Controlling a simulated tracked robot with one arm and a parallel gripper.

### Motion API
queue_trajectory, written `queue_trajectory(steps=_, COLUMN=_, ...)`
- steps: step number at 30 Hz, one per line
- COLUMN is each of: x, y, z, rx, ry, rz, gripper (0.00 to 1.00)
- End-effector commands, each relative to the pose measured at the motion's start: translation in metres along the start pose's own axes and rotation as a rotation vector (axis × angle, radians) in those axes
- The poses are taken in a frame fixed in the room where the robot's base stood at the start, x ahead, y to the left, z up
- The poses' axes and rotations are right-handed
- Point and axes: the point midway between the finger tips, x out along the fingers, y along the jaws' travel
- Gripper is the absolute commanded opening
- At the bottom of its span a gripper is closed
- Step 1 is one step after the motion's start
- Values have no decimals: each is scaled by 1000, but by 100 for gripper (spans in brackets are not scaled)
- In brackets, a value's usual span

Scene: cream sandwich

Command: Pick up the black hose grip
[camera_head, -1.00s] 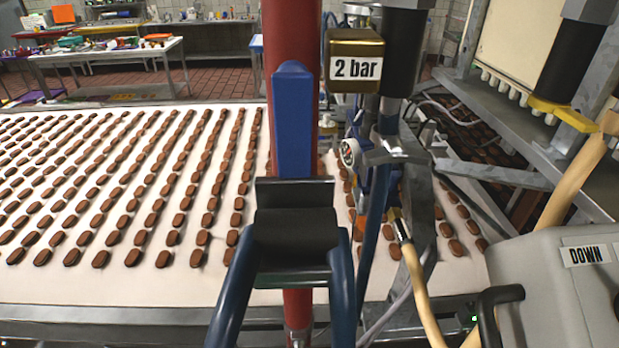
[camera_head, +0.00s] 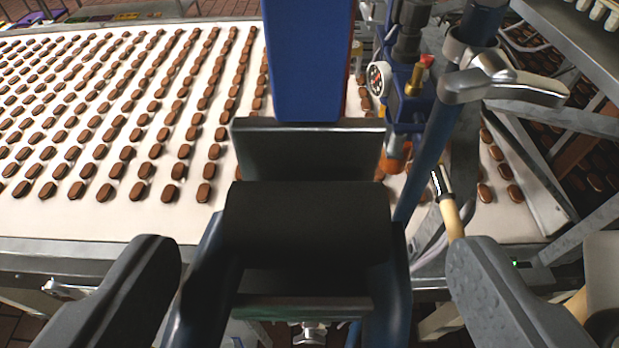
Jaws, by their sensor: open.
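The black grip (camera_head: 306,222), a dark block with a raised plate behind it, is in the middle of the picture. Blue tubes (camera_head: 202,285) run down from both its sides; I take this to be the hose grip. My gripper (camera_head: 312,250) is open, with one dark grey finger at the lower left and one at the lower right. The grip appears between the fingers, with visible gaps on both sides. I cannot tell whether the fingertips reach its depth. The grip's underside is hidden.
A blue-faced column (camera_head: 306,60) stands behind the grip. A white conveyor (camera_head: 60,222) with rows of brown biscuits stretches behind. To the right are a pressure gauge (camera_head: 379,79), a metal clamp (camera_head: 500,87) and a cream hose (camera_head: 451,217), close to the right finger.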

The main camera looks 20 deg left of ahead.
Motion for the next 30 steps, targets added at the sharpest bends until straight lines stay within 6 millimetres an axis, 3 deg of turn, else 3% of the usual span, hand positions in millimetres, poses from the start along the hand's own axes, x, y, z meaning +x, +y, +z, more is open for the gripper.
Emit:
queue_trajectory(steps=6, x=31, y=-1, z=2, rx=1, ry=-3, rz=-1, gripper=76)
queue_trajectory(steps=15, x=38, y=-1, z=2, rx=1, ry=0, rz=0, gripper=76)
queue_trajectory(steps=21, x=38, y=0, z=2, rx=1, ry=0, rz=0, gripper=27)
queue_trajectory(steps=30, x=37, y=0, z=2, rx=1, ry=0, rz=1, gripper=27)
